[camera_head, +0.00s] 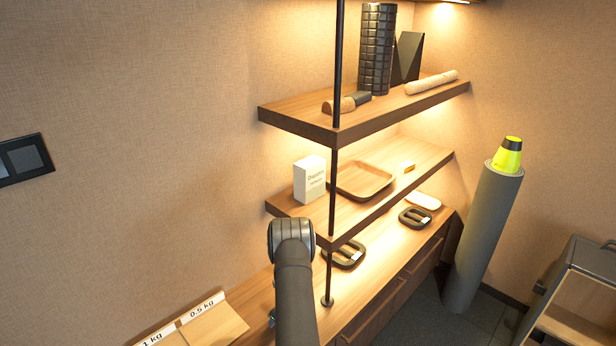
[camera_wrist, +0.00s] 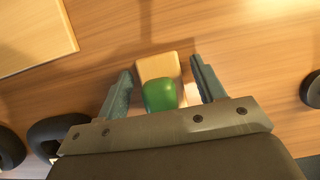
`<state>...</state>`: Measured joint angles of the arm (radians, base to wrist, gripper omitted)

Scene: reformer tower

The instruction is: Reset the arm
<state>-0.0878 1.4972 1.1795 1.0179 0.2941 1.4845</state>
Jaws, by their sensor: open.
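My arm rises at the lower middle of the head view, in front of the wooden counter (camera_head: 255,300); my gripper's fingers are hidden there. In the wrist view my gripper (camera_wrist: 161,68) is open, with its two grey-green fingers apart. A small pale wooden block (camera_wrist: 158,66) with a rounded green end (camera_wrist: 160,94) shows between the fingers, with gaps on both sides. It is over a wood-grained surface (camera_wrist: 230,30); I cannot tell whether it touches that surface.
Wooden shelves (camera_head: 300,118) on a thin black post (camera_head: 332,200) stand beside my arm. A white box (camera_head: 309,179) and wooden tray (camera_head: 345,190) sit on the middle shelf. Black ring-shaped objects (camera_head: 415,218) lie below. A grey roll (camera_head: 483,235) bears a yellow cone (camera_head: 508,155).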

